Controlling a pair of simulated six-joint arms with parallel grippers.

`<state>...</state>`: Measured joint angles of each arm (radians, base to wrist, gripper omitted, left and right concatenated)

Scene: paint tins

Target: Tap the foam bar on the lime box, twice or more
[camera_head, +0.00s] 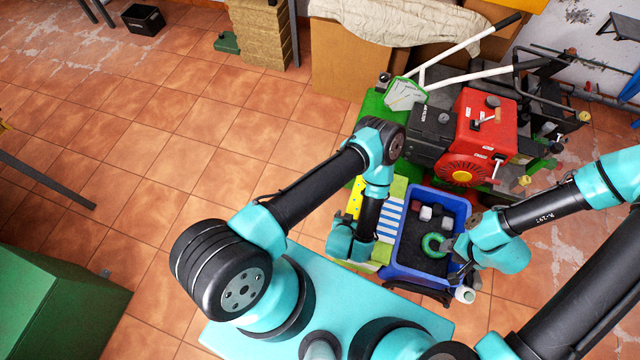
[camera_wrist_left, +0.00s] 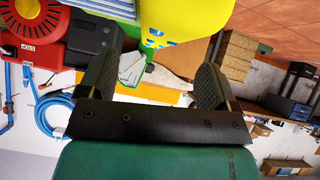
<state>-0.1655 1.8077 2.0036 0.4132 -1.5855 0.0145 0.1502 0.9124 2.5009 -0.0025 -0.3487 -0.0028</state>
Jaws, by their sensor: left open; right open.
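A lime surface (camera_head: 399,187), which may be the lime box, shows behind and beside my left arm in the head view, next to blue and white stripes. A yellow, dotted piece (camera_head: 354,196) lies along its left side. I cannot pick out the foam bar for certain. My left gripper (camera_wrist_left: 155,78) is open, its two fingers apart, with a yellow-lime body (camera_wrist_left: 187,18) just beyond the fingertips in the left wrist view; contact cannot be told. In the head view my left wrist hides its fingertips. My right gripper (camera_head: 454,256) is open at the blue crate's right side.
The blue crate (camera_head: 408,272) holds dark filling, a green ring (camera_head: 433,245) and small pale and dark red blocks. A red engine machine (camera_head: 484,130) with white handles stands behind. Tiled floor (camera_head: 200,140) is clear at left; a green box (camera_head: 60,310) stands front left.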

